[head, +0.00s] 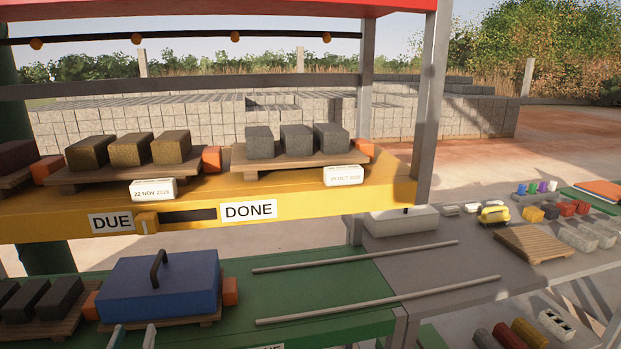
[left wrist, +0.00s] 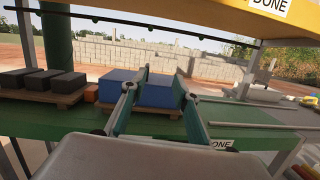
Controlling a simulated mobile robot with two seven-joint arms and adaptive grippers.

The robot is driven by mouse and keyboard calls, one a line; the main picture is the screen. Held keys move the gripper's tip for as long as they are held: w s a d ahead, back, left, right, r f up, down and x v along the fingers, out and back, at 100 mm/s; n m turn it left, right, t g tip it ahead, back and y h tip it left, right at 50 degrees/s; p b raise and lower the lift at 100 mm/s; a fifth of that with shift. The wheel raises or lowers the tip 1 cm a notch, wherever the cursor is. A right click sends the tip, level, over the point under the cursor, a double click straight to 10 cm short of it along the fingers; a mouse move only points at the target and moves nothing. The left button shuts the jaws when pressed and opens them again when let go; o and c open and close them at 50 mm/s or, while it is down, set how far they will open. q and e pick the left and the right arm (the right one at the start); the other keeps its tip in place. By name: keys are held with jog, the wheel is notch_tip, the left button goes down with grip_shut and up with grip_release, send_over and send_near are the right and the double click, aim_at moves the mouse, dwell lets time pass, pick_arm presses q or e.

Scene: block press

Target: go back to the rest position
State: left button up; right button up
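My left gripper (head: 133,335) shows only by its two fingertips at the bottom edge of the head view, in front of the blue box with a dark handle (head: 185,280). In the left wrist view the two fingers of my left gripper (left wrist: 162,80) stand apart with nothing between them. The blue box (left wrist: 158,96) lies beyond them; I cannot tell the exact gap. It sits on a wooden pallet (head: 205,321) between orange blocks on the green table. My right gripper is not in view.
A yellow shelf (head: 290,201) with DUE and DONE labels hangs above, holding pallets of brown blocks (head: 131,150) and grey blocks (head: 297,140). Dark blocks (head: 58,299) stand left of the blue box. Two rails (head: 380,308) run right across the green table (head: 265,290) to a grey table (head: 440,264).

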pick_arm(q)
jog(key=s+d+f+m+g+h, duration=0.3)
jog(key=d+f+m+h, duration=0.7)
jog(key=m, duration=1.5)
jog(key=s+f+m+g+y, duration=0.1)
jog(key=s+f+m+g, duration=0.1)
jog(key=f+m, duration=0.3)
jog(key=s+d+f+m+g+y, duration=0.1)
jog(key=s+f+m, duration=0.4)
jog(key=f, duration=0.5)
jog(key=s+d+f+m+g+y+p, duration=0.1)
jog(key=s+f+m+g, duration=0.2)
jog(key=f+m, duration=0.3)
notch_tip(320, 180, down, 2)
jog(key=shift+s+d+f+m+y, duration=0.15)
jog(key=shift+s+m+y, duration=0.15)
jog(key=shift+s+y, duration=0.15)
